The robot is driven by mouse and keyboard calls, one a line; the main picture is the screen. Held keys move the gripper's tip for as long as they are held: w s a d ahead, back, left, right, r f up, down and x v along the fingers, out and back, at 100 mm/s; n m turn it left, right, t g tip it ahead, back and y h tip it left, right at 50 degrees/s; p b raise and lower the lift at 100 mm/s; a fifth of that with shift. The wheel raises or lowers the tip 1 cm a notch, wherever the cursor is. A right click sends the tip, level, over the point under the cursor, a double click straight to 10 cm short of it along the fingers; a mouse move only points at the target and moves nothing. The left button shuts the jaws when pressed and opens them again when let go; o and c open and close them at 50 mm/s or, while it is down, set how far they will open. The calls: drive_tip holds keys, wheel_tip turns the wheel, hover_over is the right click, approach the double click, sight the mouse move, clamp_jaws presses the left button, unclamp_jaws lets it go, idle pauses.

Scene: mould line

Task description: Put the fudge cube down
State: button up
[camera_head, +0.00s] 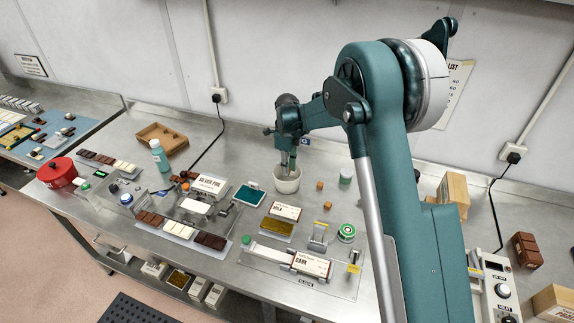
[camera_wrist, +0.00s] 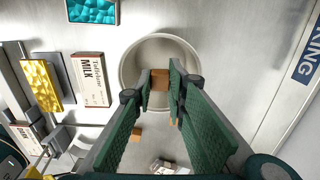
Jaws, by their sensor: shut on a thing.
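My gripper (camera_head: 288,163) points down over a white round bowl (camera_head: 287,184) on the steel bench. In the wrist view, my gripper (camera_wrist: 160,79) is shut on a small brown fudge cube (camera_wrist: 160,80). The cube shows between the fingertips, in front of the bowl (camera_wrist: 128,66). I cannot tell how high it is above the bowl's floor. Another caramel-coloured cube (camera_head: 320,185) sits on the bench to the right of the bowl; a small cube (camera_wrist: 136,134) also shows beside the left finger in the wrist view.
A wooden tray (camera_head: 162,138) is at the back left.

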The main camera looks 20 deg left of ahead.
drive_tip(key=shift+f, duration=0.55)
drive_tip(key=o, duration=0.7)
drive_tip(key=shift+o, duration=0.2)
drive_tip(key=shift+r+p, duration=0.4)
drive_tip(key=shift+r, duration=3.1)
